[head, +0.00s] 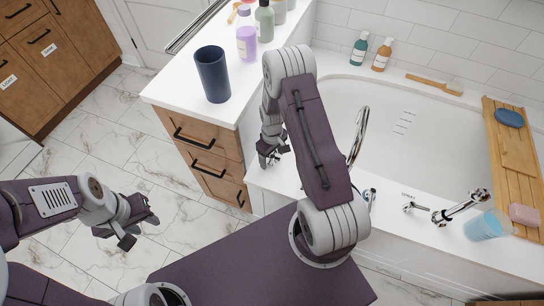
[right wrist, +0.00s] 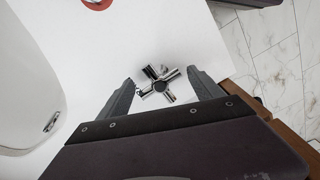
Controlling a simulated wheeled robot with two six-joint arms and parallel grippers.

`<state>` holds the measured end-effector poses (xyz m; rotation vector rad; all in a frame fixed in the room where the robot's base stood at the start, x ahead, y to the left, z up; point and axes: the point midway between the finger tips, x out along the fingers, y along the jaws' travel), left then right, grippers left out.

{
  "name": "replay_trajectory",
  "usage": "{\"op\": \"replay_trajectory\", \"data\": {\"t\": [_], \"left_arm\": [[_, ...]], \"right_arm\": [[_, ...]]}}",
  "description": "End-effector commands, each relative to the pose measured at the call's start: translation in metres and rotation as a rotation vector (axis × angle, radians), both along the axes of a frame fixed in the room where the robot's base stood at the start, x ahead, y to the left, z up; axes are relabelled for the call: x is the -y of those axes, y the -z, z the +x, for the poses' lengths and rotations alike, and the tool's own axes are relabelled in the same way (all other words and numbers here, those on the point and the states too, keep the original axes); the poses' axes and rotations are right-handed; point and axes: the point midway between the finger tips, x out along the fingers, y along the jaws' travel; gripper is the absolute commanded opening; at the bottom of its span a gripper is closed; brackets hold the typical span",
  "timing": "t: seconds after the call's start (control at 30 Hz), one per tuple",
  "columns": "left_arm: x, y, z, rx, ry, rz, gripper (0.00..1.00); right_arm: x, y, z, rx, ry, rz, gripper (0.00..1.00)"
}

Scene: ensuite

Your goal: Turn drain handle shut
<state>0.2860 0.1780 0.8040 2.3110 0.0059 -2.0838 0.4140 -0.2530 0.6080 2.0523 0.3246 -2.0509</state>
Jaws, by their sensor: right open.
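A chrome cross-shaped handle (right wrist: 161,84) stands on the white tub deck in the right wrist view, between the two fingers of my right gripper (right wrist: 160,77). The fingers are spread, with visible gaps to the handle. In the head view my right gripper (head: 272,154) is low over the deck's left corner, and the handle is mostly hidden there. No label shows beside this handle. Another small chrome handle (head: 415,207) stands on the front deck beside a label too small to read surely. My left gripper (head: 138,225) looks open and empty above the floor.
The white bathtub (head: 440,130) has a curved chrome spout (head: 359,135) and a hand shower (head: 462,206) on its deck. A blue cup (head: 482,228) and wooden tray (head: 522,165) are at right. A dark tumbler (head: 212,75) stands on the counter (head: 168,90) at left.

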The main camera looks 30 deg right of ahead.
Motion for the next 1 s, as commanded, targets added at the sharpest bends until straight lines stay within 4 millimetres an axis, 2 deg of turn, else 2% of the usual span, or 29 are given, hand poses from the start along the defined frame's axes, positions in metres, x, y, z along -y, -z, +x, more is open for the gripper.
{"op": "replay_trajectory", "data": {"t": [0.03, 0.07, 0.2, 0.27, 0.63, 1.0], "left_arm": [[0.0, 0.0, 0.0, 0.0, 0.0, 0.0, 0.36], [0.0, 0.0, 0.0, 0.0, 0.0, 0.0, 0.36], [0.0, 0.0, 0.0, 0.0, 0.0, 0.0, 0.36], [0.0, 0.0, 0.0, 0.0, 0.0, 0.0, 0.36], [0.0, -0.005, 0.0, 0.0, 0.0, 0.0, 0.36], [0.0, -0.017, 0.0, 0.0, 0.0, 0.0, 0.36]], "right_arm": [[0.0, 0.0, 0.0, 0.0, 0.0, 0.0, 0.76], [0.0, 0.0, 0.0, 0.0, 0.0, 0.0, 0.7], [0.0, 0.0, 0.0, 0.0, 0.0, 0.0, 0.31], [0.0, 0.0, 0.0, 0.0, 0.0, 0.0, 0.17], [0.0, -0.001, 0.0, -0.001, 0.079, 0.001, 0.17], [0.0, -0.002, -0.001, -0.003, 0.389, 0.0, 0.17]]}}
